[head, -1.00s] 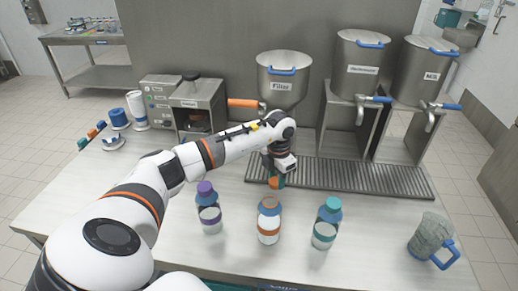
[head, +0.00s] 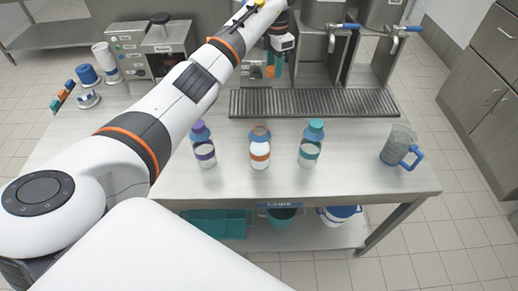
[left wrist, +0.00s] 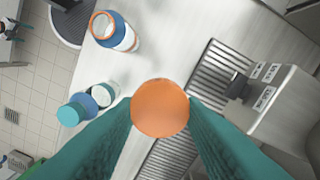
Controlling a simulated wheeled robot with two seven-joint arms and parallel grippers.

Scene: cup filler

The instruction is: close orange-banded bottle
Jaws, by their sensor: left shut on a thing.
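The orange-banded bottle (head: 260,150) stands upright on the table between two other bottles. In the left wrist view the orange-banded bottle (left wrist: 124,38) shows an uncapped, open mouth at the upper left. My left gripper (head: 274,66) has teal fingers and is shut on an orange cap (left wrist: 160,107), held between the fingertips. In the head view the gripper is raised beyond the bottle, behind the drain grate's near edge, apart from the bottle. My right gripper is not in view.
A purple-capped bottle (head: 203,150) stands left of the orange-banded one, a teal-capped bottle (head: 310,148) right. A jug (head: 397,145) with a blue handle stands farther right. The drain grate (head: 330,104) lies behind. The table front is clear.

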